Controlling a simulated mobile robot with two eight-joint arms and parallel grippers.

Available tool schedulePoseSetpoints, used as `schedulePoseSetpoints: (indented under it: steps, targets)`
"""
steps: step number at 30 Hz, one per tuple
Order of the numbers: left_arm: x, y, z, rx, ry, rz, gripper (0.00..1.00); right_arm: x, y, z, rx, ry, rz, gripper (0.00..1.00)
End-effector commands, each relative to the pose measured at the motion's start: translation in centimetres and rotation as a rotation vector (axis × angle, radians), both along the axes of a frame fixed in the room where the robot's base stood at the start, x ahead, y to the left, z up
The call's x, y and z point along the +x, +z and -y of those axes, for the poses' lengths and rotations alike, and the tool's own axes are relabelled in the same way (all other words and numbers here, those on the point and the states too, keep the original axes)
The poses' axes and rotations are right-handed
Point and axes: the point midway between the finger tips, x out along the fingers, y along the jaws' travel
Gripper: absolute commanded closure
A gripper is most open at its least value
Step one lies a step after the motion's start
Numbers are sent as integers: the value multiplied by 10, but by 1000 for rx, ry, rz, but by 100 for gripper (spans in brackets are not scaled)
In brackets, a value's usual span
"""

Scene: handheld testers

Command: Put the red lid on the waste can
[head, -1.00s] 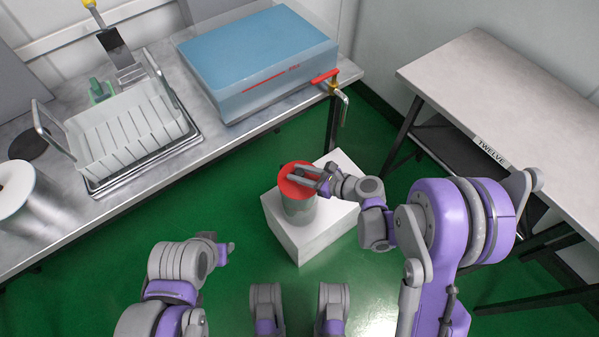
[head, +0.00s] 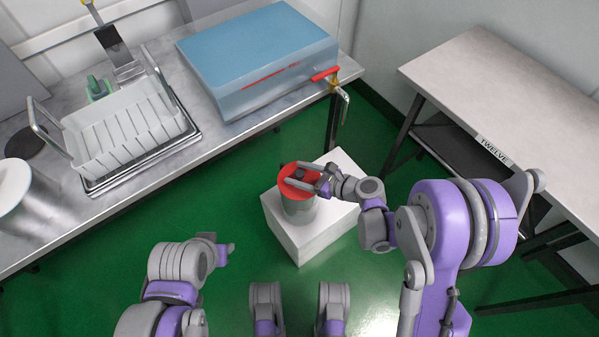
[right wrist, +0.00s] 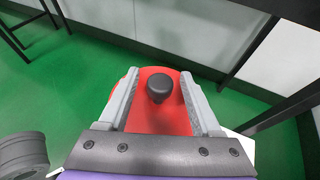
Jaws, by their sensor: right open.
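The red lid (head: 290,187) lies on top of the grey waste can (head: 299,212), covering its mouth as far as the head view shows. The can stands upright on a white block (head: 318,236). My right gripper (head: 299,175) is open just above the lid, its fingers either side of the lid's dark knob (head: 300,174). In the right wrist view the black knob (right wrist: 159,86) stands between the spread fingers, apart from both, with the red lid (right wrist: 158,118) below. My left gripper (head: 226,249) is low at left centre, away from the can; its jaw state is unclear.
A steel counter (head: 60,214) along the left and back holds a white dish rack (head: 125,130), a blue-topped clear box (head: 258,55) and a red-handled tap (head: 326,74). A pale table (head: 500,90) labelled TWELVE stands at right. Green floor is open around the block.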

Motion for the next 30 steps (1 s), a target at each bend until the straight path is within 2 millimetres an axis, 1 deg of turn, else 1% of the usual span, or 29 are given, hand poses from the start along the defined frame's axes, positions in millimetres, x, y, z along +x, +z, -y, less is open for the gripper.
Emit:
schedulePoseSetpoints:
  steps: [3,6,8,15,21,25,30]
  targets:
    - [-1,5,0,0,0,1,65,0,4,0,0,0,0,34]
    - [-2,16,0,0,0,5,65,0,15,0,0,0,1,34]
    - [-2,16,0,0,0,5,65,-5,18,11,-1,-5,0,34]
    - [-3,25,0,0,0,7,65,-33,38,55,0,-5,0,34]
    - [-4,30,0,0,0,9,65,-50,51,83,-1,-4,0,34]
    - [-4,32,0,0,0,10,65,-56,56,92,-1,-2,0,34]
    - [-4,32,0,0,0,10,65,-59,57,94,0,1,0,34]
